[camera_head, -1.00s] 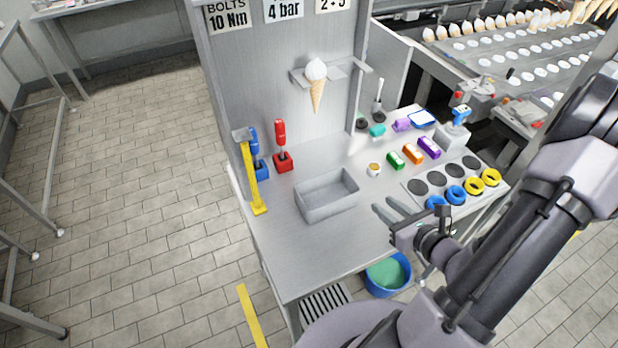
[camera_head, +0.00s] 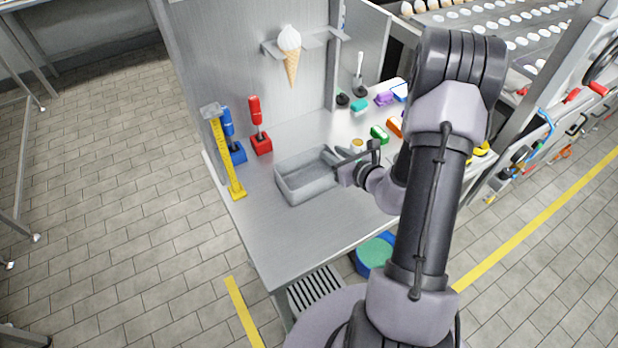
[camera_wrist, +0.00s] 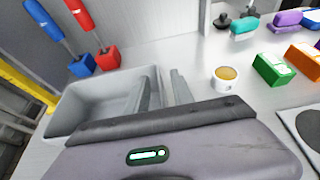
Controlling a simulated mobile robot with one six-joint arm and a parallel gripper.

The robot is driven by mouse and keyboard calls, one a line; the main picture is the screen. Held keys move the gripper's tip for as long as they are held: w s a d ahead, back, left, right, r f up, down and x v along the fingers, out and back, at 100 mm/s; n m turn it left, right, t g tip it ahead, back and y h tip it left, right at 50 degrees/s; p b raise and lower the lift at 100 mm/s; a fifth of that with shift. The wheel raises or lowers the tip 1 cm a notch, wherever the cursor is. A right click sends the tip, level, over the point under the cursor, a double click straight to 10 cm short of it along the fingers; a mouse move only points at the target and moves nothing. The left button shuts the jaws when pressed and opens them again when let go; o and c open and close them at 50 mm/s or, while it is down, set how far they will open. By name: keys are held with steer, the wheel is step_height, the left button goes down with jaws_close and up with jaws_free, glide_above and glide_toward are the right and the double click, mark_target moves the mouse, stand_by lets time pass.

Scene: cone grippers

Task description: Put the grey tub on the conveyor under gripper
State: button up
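The grey tub (camera_head: 312,189), an open rectangular box, stands upright on the steel bench and looks empty. My gripper (camera_head: 343,156) is low at its right end. In the wrist view the tub (camera_wrist: 75,132) is on the left, partly hidden by my gripper body. My gripper's two fingers (camera_wrist: 163,90) are apart with nothing clamped between them. The left finger overlaps the tub's right end and the right finger is outside it. The conveyor (camera_head: 535,40) with rows of white round holders runs at the top right; my arm hides part of the area before it.
Red (camera_head: 257,125) and blue (camera_head: 229,128) tools stand in blocks behind the tub, beside a yellow post (camera_head: 226,150). A small cup (camera_wrist: 226,79) is right of the fingers, with coloured blocks beyond. The front left bench top (camera_head: 275,235) is clear.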

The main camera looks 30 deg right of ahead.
steer(key=shift+s, duration=0.1)
jaws_close()
stand_by(1.2)
